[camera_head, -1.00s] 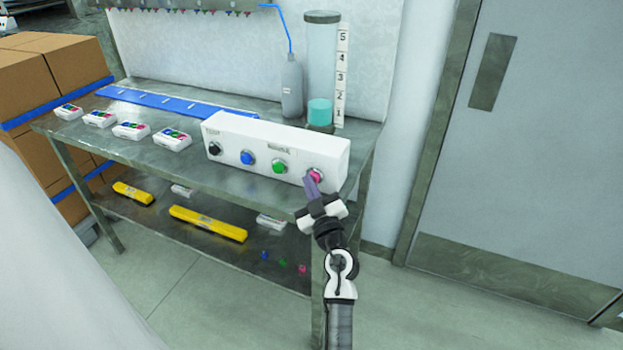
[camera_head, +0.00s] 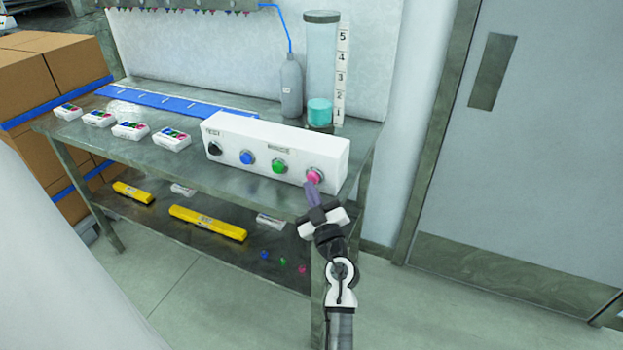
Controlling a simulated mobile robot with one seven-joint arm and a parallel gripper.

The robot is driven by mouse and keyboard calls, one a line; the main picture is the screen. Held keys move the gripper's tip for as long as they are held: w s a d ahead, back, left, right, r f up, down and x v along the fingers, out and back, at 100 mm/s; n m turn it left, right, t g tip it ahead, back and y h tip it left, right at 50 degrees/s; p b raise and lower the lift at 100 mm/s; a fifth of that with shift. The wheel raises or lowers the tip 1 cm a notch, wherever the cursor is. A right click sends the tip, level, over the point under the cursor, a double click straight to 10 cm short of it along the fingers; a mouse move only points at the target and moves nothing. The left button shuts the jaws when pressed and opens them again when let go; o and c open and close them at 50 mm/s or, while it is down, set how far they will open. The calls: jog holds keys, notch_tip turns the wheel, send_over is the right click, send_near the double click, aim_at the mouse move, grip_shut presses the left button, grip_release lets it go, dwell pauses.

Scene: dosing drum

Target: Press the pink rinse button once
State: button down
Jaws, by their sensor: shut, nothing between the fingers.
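The pink button (camera_head: 314,175) is at the right end of the front face of a white control box (camera_head: 250,134) on the metal bench. My gripper (camera_head: 309,184) is shut and empty, with its fingertips just below and in front of the pink button. A small gap seems to show between tips and button, but I cannot tell for sure that they are apart. The green button (camera_head: 279,166), the blue button (camera_head: 247,157) and a black knob (camera_head: 214,149) sit to the left on the same face.
A clear cylinder (camera_head: 320,60) with teal liquid and a grey bottle (camera_head: 291,86) stand behind the box. Several small white button boxes (camera_head: 131,130) lie on the bench at left. Yellow bars (camera_head: 208,222) lie on the lower shelf. A door (camera_head: 540,150) is at right.

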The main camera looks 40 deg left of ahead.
jog(key=s+f+p, duration=0.1)
jog(key=s+f, duration=0.1)
jog(key=shift+s+d+h+p, duration=0.3)
jog(key=shift+s+d+p, duration=0.05)
jog(key=shift+p, duration=0.05)
jog(key=shift+s+d+r+p, duration=0.1)
jog(key=shift+s+r+p, duration=0.05)
jog(key=shift+s, duration=0.3)
jog(key=shift+s+r+p, duration=0.1)
jog(key=shift+s+p, duration=0.05)
jog(key=shift+s, duration=0.3)
